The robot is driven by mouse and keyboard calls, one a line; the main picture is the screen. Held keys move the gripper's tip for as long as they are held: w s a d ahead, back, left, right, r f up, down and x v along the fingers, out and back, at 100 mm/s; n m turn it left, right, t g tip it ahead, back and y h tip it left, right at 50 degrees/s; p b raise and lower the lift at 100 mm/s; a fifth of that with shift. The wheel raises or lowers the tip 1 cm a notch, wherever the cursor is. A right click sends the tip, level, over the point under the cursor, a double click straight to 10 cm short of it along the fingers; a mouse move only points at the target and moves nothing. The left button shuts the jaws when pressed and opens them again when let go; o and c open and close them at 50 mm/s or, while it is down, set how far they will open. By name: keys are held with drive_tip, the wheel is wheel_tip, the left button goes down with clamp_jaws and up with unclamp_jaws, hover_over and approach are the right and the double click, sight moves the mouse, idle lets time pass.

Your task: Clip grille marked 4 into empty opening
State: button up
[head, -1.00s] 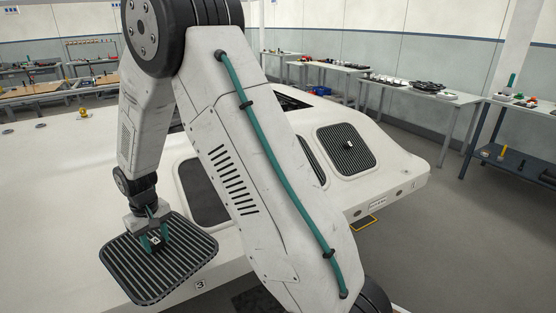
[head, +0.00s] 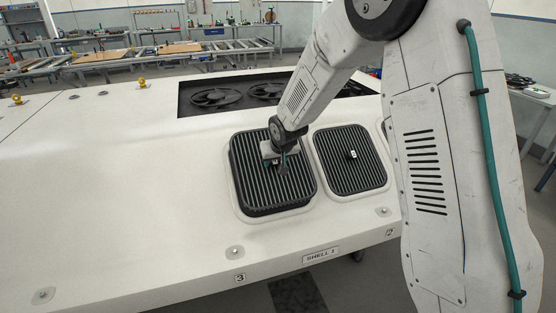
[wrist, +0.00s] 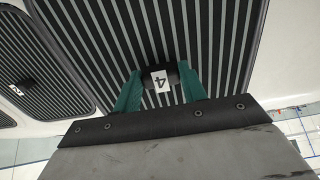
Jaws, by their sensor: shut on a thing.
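The grille marked 4 (head: 247,177) is a dark, ribbed square panel with rounded corners. It lies over the rimmed opening in the white shell and hides the inside of it. Its dark side edge shows along the front and left, so it looks slightly raised; I cannot tell whether it touches the rim. My gripper (head: 280,168) is shut on its central knob. In the wrist view, the green fingers of my gripper (wrist: 161,88) stand on both sides of the knob with the white "4" label (wrist: 161,82).
A second grille (head: 365,174) lies in the shell just to the right, its knob standing up. A dark recess with round fans (head: 215,98) is behind. The white shell (head: 120,190) is clear on the left. Yellow knobs (head: 141,84) stand at the back left.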

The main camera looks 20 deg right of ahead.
sight(273, 166)
idle(0.3)
drive_tip(key=shift+f, duration=0.2)
drive_tip(key=shift+x, duration=2.7)
drive_tip(key=shift+x, duration=1)
drive_tip(key=o, duration=1.4)
drive_tip(key=v, duration=0.7)
drive_tip(key=shift+s+r, duration=0.25)
drive_tip(key=shift+r, duration=0.05)
drive_tip(key=shift+s, duration=0.1)
